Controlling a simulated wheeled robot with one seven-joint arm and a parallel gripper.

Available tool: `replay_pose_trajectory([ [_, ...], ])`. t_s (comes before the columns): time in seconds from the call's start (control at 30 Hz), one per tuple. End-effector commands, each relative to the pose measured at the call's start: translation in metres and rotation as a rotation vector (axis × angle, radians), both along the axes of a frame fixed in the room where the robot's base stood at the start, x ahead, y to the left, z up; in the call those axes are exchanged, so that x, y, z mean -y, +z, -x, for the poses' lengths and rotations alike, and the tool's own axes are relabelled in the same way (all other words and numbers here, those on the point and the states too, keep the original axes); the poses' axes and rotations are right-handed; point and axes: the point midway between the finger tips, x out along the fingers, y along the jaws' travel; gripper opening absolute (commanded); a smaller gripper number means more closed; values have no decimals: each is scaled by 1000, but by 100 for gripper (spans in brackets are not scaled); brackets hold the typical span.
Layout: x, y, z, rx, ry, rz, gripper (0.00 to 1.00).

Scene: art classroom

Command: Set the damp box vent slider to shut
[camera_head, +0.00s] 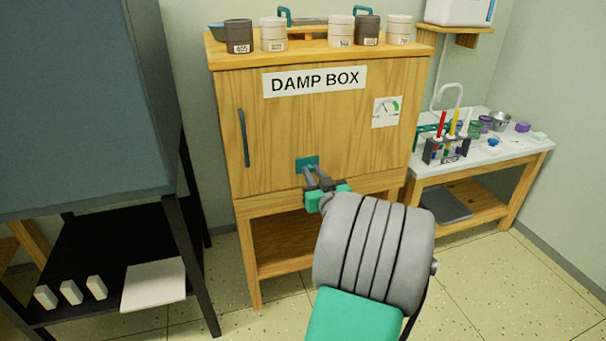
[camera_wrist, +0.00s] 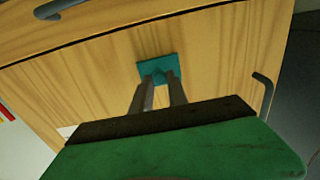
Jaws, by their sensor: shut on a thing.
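The damp box (camera_head: 320,125) is a wooden cabinet on a wooden stand, with a "DAMP BOX" label on its front. The teal vent slider (camera_head: 307,163) is on the lower front of the door. My gripper (camera_head: 312,178) reaches the door there, its fingers shut on the slider. In the wrist view, the slider (camera_wrist: 158,67) shows as a teal plate, with the gripper's two fingertips (camera_wrist: 160,82) against its lower part. The fingertips hide part of the slider, and I cannot tell its position along its travel.
A dark door handle (camera_head: 243,138) and a gauge (camera_head: 387,111) are on the box's front. Several jars stand on top. A white-topped table (camera_head: 500,150) with a tool rack (camera_head: 446,148) is at right. A dark rack (camera_head: 95,250) stands at left.

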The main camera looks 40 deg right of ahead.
Motion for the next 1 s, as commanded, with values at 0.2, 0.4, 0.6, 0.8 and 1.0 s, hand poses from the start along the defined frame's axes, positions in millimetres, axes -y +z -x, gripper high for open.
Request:
replay_pose_trajectory([
  [0.2, 1, 0, 3, 2, -10, -5, 0],
  [0.4, -1, 0, 2, 3, -5, -5, 24],
  [0.6, 1, 0, 3, 2, -8, -5, 40],
  [0.8, 2, 0, 4, 2, -11, -4, 40],
  [1.0, -5, 1, 23, 2, -15, -4, 40],
])
